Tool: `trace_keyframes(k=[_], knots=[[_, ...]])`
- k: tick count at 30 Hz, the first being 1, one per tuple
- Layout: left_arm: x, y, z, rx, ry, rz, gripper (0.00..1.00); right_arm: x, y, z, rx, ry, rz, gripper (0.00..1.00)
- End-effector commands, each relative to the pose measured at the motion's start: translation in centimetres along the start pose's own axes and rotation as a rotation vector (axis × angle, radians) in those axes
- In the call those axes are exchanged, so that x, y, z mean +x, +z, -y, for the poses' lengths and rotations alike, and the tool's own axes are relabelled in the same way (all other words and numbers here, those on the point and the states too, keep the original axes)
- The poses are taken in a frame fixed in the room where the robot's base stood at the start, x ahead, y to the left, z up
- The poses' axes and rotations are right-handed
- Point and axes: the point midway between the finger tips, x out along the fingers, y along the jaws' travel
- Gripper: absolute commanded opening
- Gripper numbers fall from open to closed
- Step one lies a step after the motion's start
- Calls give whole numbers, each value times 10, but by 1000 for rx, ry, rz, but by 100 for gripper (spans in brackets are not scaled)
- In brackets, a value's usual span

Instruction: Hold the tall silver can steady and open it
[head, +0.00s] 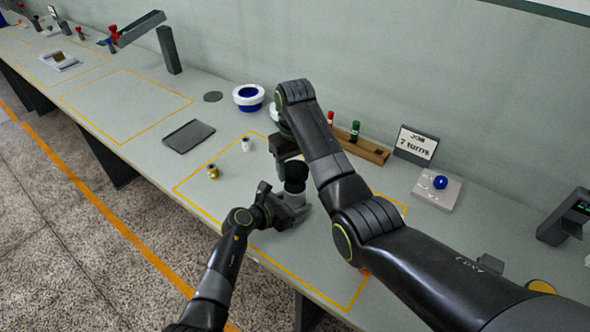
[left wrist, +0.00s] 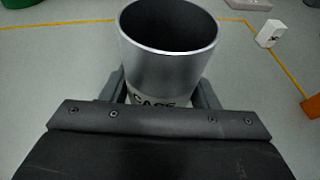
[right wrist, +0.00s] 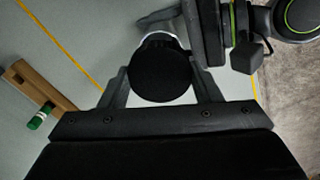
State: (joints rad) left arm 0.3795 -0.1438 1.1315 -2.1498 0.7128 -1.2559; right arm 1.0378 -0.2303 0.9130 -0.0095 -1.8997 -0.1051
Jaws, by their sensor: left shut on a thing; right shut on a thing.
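The tall silver can (head: 299,199) stands upright near the front of the table, inside an orange outline. In the left wrist view the can (left wrist: 170,62) shows a dark, open-looking top and a label reading partly "CASE". My left gripper (head: 288,212) is shut around its side. My right gripper (right wrist: 162,92) is shut on a round black lid-like piece (right wrist: 160,72). This black piece (head: 296,170) is above the can in the head view. I cannot tell how large the gap is. My right arm hides part of the area behind.
A wooden rack (head: 372,152) with red and green spindles, a "7 turns" sign (head: 415,145) and a white block (head: 425,194) with a blue ball are right.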

Motion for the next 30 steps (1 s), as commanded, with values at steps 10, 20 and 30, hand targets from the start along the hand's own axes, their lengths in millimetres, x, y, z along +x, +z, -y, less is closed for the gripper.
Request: trace_keyframes(k=[10, 20, 30], knots=[[0, -1, 0, -1, 0, -1, 0, -25, 0, 0, 1, 0, 0, 30], [0, 0, 0, 0, 0, -1, 80, -24, 0, 0, 0, 0, 0, 30], [-7, 0, 0, -1, 1, 0, 80, -25, 0, 0, 0, 0, 0, 30]])
